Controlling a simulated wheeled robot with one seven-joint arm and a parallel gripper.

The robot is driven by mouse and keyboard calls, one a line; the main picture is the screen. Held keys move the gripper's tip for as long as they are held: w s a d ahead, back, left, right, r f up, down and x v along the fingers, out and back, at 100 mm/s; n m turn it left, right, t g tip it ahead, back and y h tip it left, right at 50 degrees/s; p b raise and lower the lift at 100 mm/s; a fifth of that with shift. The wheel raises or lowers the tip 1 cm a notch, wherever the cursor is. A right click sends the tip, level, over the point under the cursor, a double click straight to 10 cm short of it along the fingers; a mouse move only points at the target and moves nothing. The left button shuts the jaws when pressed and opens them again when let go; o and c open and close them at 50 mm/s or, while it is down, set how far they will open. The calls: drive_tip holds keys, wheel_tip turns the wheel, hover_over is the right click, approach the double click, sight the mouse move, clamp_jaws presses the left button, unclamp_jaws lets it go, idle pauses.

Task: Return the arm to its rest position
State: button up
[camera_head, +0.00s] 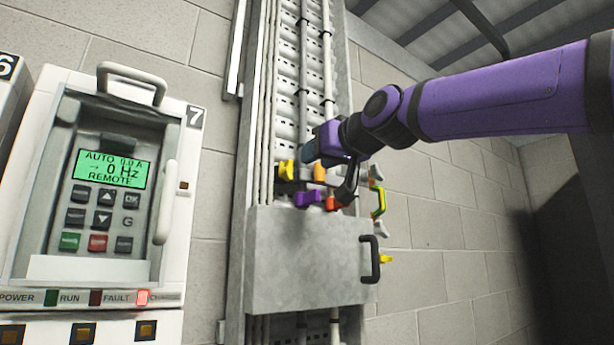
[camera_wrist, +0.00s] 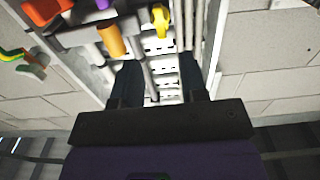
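My purple arm reaches in from the right in the head view, bent at a dark joint, and stays extended in front of the cable ladder (camera_head: 300,60). My gripper (camera_head: 335,170) is just above the grey metal box and close to its coloured pieces; its fingertips are hard to make out there. In the wrist view my gripper (camera_wrist: 158,75) shows two dark fingers standing apart, with the ladder rungs visible between them. Nothing is seen held between them. Whether the gripper touches anything cannot be told.
A grey metal box (camera_head: 300,265) with a black handle (camera_head: 370,259) carries yellow (camera_head: 286,170), orange (camera_head: 319,172), purple (camera_head: 307,198) and red (camera_head: 332,204) pieces. Block wall (camera_head: 440,220) lies behind.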

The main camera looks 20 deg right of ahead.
drive_tip(key=shift+f, duration=0.1)
drive_tip(key=s+d+f+g+h, duration=0.1)
drive_tip(key=s+f+g, duration=0.3)
drive_tip(key=f, duration=1)
drive_tip(key=s+d+f+m+g+h, duration=0.1)
drive_tip(key=s+f+g, duration=0.3)
drive_tip(key=s+f, duration=0.4)
drive_tip(key=s+d+f+m+g+h, duration=0.1)
drive_tip(key=s+f+g, duration=0.3)
drive_tip(key=f, duration=1.7)
drive_tip(key=s+d, duration=0.1)
drive_tip(key=s, duration=0.2)
drive_tip(key=shift+d+f, duration=0.3)
drive_tip(key=shift+d, duration=0.05)
